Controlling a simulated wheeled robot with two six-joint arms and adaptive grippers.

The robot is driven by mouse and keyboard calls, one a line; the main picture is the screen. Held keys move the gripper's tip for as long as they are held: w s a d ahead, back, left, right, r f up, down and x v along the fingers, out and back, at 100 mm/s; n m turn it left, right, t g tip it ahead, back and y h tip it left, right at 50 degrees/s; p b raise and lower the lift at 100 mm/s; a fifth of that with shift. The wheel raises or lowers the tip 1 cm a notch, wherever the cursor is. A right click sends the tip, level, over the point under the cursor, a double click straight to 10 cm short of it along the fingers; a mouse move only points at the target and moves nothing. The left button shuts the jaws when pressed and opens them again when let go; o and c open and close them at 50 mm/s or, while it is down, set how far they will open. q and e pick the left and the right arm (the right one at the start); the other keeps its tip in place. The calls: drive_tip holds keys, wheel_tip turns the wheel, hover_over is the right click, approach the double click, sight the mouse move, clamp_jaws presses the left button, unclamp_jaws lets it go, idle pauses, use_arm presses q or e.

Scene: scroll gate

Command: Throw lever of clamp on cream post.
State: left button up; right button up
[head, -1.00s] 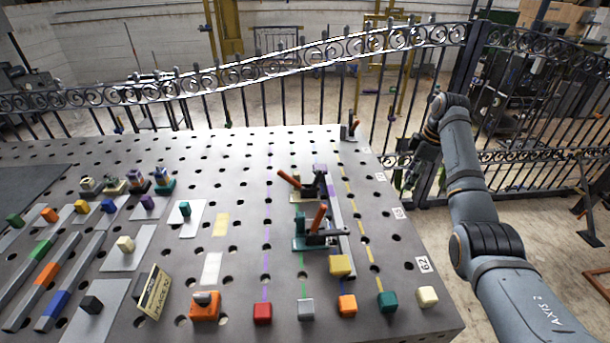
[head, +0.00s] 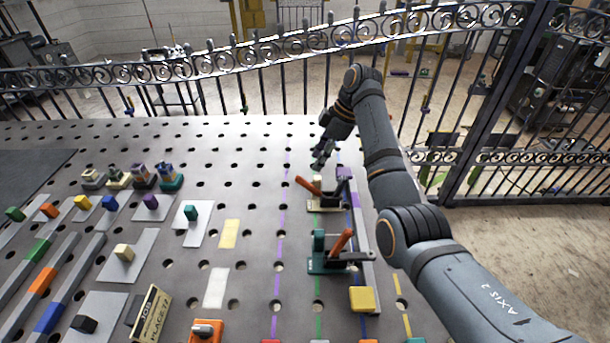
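The clamp on a cream base (head: 322,207) stands toward the back right of the perforated table. Its orange-red lever (head: 308,187) leans up to the left. A similar clamp on a teal base (head: 325,265) stands in front of it, its orange-red lever (head: 341,241) leaning up to the right. My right gripper (head: 318,163) hangs just behind and above the cream clamp's lever, apart from it, pointing down. Its fingers are small and dark, and I cannot tell whether they are open. My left gripper is not in view.
My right arm covers the table's right side. An iron fence (head: 230,65) runs behind the table. Blocks and plates fill the left.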

sight(305, 181)
drive_tip(key=x, duration=0.2)
drive_tip(key=shift+s+a+f+p, duration=0.3)
drive_tip(key=shift+f+p, duration=0.05)
drive_tip(key=shift+x, duration=1.1)
drive_tip(key=x, duration=0.3)
drive_tip(key=p+x, duration=0.1)
drive_tip(key=shift+w+d+f, duration=0.1)
drive_tip(key=shift+w+f, duration=0.15)
drive_tip(key=shift+w, duration=0.1)
drive_tip(key=shift+f, duration=0.35)
drive_tip(key=shift+c, duration=0.4)
drive_tip(key=c, duration=0.7)
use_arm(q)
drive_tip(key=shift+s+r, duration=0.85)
use_arm(e)
clamp_jaws()
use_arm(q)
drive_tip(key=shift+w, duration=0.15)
